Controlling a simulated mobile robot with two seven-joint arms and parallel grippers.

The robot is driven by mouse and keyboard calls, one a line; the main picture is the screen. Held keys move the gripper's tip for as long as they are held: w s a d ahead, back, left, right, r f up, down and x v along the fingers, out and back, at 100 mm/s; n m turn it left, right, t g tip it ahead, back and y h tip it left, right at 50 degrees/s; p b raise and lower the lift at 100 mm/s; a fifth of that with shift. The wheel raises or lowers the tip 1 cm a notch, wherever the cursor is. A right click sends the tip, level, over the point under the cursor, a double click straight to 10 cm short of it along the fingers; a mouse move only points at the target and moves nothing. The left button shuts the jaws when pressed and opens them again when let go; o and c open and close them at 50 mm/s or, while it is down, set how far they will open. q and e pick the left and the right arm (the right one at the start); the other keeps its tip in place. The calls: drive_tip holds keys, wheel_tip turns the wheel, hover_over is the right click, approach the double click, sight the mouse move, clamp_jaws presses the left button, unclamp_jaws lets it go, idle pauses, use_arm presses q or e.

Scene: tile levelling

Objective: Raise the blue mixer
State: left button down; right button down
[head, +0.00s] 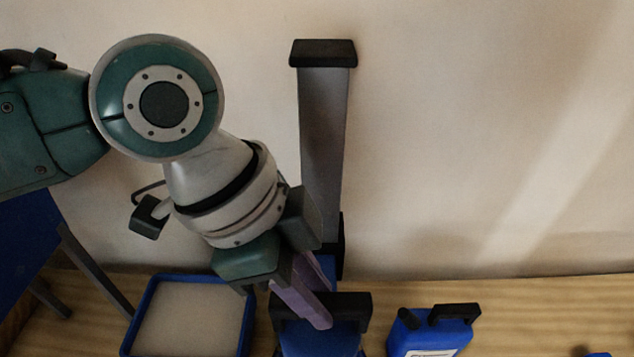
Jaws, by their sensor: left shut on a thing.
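The blue mixer (318,342) is at the bottom middle, with a black bar-shaped handle across its top and its lower part cut off by the picture's edge. My left gripper (323,306) reaches down to it from the left, its purple fingers shut on the mixer at the black handle. The fingers and wrist hide part of the handle. A tall grey column (323,140) with a black cap rises behind the mixer against the wall. My right gripper is not in view.
A blue-rimmed tray (249,318) with a pale filling is left of the mixer. A blue canister (430,336) with a black handle is close on the right. A blue object (598,354) shows at the lower right edge. Wooden floor (530,300) lies bare between them.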

use_arm(q)
wheel_tip(320, 180, up, 11)
drive_tip(key=p, duration=0.8)
drive_tip(key=shift+d+f, duration=0.15)
drive_tip(key=shift+f, duration=0.05)
drive_tip(key=c, duration=1.2)
unclamp_jaws()
drive_tip(key=o, duration=0.5)
drive_tip(key=v, duration=1)
drive_tip(key=shift+f, duration=0.1)
